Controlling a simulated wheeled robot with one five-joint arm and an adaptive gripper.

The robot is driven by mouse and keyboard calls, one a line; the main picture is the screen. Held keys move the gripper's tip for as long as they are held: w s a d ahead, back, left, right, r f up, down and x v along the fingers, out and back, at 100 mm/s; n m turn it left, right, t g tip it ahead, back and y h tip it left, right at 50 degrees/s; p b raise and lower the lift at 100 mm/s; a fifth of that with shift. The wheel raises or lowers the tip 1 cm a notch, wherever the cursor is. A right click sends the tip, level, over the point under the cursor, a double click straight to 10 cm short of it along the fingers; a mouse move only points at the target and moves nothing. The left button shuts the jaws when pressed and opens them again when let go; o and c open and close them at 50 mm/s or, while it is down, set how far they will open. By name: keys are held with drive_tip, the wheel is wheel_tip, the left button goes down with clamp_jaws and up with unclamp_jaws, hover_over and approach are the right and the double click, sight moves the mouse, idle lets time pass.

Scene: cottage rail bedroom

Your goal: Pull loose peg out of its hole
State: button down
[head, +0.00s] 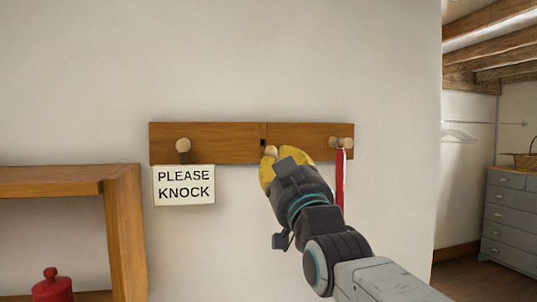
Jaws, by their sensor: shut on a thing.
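A wooden peg rail (225,139) is fixed to the wall. The loose peg's pale rounded end (271,151) shows at the yellow fingers of my gripper (275,165), which is shut on it in front of the rail's middle. A small dark hole (263,142) shows in the rail just up and left of that end. The rest of the peg is hidden by my gripper, so I cannot tell whether any of it is in the rail.
A right peg (342,142) bears a red ribbon (340,180) beside my arm. A wooden shelf (125,190) with a red jar (52,287) stands lower left. A grey dresser (512,220) is far right.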

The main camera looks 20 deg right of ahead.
drive_tip(key=shift+r+b+v, duration=0.15)
drive_tip(key=shift+b+v, duration=0.55)
drive_tip(key=shift+v, duration=0.55)
drive_tip(key=shift+r+b+v, duration=0.1)
drive_tip(key=shift+b+v, duration=0.6)
drive_tip(key=shift+v, duration=0.5)
drive_tip(key=shift+s, duration=0.15)
